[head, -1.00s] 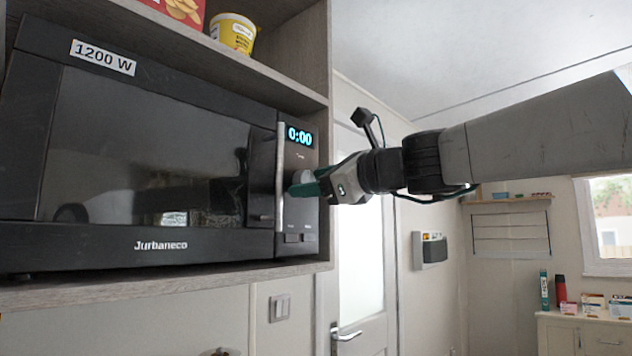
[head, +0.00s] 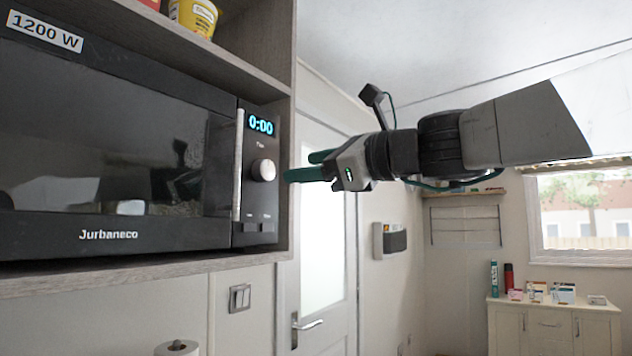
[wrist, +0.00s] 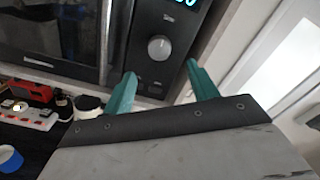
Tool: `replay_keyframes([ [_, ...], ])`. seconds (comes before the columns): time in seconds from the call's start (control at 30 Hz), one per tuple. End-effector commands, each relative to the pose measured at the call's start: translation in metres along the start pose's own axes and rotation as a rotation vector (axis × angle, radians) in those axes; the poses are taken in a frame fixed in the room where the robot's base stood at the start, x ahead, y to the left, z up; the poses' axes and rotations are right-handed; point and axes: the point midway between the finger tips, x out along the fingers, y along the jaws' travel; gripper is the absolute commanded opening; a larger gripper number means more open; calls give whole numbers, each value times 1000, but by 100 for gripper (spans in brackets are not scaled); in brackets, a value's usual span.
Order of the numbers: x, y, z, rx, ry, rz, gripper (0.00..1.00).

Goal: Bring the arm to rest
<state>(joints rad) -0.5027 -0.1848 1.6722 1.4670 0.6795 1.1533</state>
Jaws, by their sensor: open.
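My gripper (head: 308,167) has green fingers and points left towards the black microwave (head: 118,150). It is open and empty, a little to the right of the microwave's control panel and apart from the dial as far as the head view shows. In the wrist view my gripper (wrist: 160,88) has its two fingers spread apart, with the round silver dial (wrist: 159,47) showing beyond and between them. The dial also shows in the head view (head: 263,170). The microwave door looks shut and its display reads 0:00.
The microwave stands in a wooden shelf (head: 150,268) with a yellow tub (head: 195,16) above. A door (head: 325,230) is behind my gripper. A low cabinet (head: 553,325) with small boxes stands at the far right. Several small items lie below the microwave in the wrist view.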

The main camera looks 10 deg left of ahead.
Motion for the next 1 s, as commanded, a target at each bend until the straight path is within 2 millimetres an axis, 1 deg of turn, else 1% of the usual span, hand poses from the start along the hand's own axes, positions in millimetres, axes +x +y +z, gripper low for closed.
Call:
replay_keyframes([
  [0.2,0,0,0,-8,0,0,58],
  [0.27,0,1,0,-42,-2,6,58],
  [0.3,0,5,-1,-94,1,23,58],
  [0.33,1,11,-7,-153,14,49,58],
  [0.37,1,22,-19,-220,36,88,58],
  [0.4,-1,37,-37,-309,67,145,58],
  [0.43,-5,51,-51,-385,90,195,58],
  [0.47,-12,64,-66,-465,116,249,58],
  [0.5,-26,81,-88,-571,152,323,58],
  [0.57,-52,103,-120,-716,202,437,58],
  [0.6,-71,117,-140,-802,231,514,58],
  [0.67,-102,136,-170,-915,270,631,58],
  [0.7,-123,148,-188,-982,293,709,58],
  [0.77,-158,166,-214,-1068,322,830,58],
  [0.8,-182,178,-230,-1116,340,910,58],
  [0.87,-219,194,-252,-1176,361,1033,58],
  [0.9,-244,206,-266,-1208,374,1114,58],
  [0.97,-283,222,-285,-1242,391,1236,58],
  [1.0,-309,233,-295,-1256,403,1314,58],
])
